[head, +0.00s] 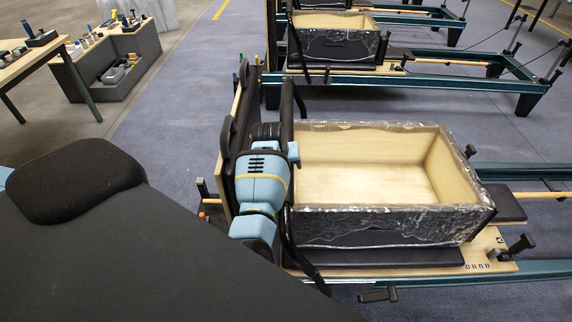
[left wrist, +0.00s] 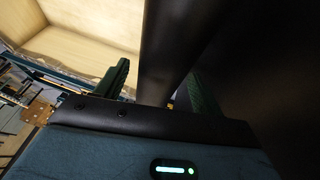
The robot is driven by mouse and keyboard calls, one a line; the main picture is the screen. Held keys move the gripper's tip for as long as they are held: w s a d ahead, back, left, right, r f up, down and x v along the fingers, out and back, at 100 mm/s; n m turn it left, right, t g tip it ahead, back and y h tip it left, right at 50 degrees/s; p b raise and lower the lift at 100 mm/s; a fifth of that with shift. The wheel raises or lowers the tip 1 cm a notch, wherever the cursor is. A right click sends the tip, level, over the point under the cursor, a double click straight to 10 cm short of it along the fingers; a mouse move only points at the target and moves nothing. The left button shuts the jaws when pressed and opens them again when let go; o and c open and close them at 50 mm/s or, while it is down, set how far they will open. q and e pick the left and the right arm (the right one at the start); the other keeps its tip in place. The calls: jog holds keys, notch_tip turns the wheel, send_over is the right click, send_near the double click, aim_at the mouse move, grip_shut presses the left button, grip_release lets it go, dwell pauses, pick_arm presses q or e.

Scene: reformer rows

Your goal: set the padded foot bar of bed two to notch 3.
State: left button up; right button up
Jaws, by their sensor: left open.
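The padded foot bar (head: 287,103) is a thick black bar at the near end of the closest bed, beside an open wooden box. My left arm lies over its middle, and my left gripper (head: 281,143) is at the bar, partly hidden by its own wrist. In the left wrist view the bar (left wrist: 172,45) runs between the two spread fingers of the gripper (left wrist: 160,88). I cannot tell whether either finger touches it. The notches and the bar's setting cannot be made out. My right gripper is out of view.
The open wooden box (head: 462,207) in clear wrap sits on the bed just right of the bar. More beds with a similar box (head: 335,46) stand behind. A workbench (head: 25,62) and a grey bin unit (head: 135,72) stand back left. Blue-grey floor (head: 180,130) is clear between.

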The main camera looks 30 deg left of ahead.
pick_arm(q)
jog(key=shift+w, duration=0.1)
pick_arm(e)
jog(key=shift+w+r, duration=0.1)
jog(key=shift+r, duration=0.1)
pick_arm(q)
jog(key=c, duration=1.3)
jog(key=shift+c, duration=0.3)
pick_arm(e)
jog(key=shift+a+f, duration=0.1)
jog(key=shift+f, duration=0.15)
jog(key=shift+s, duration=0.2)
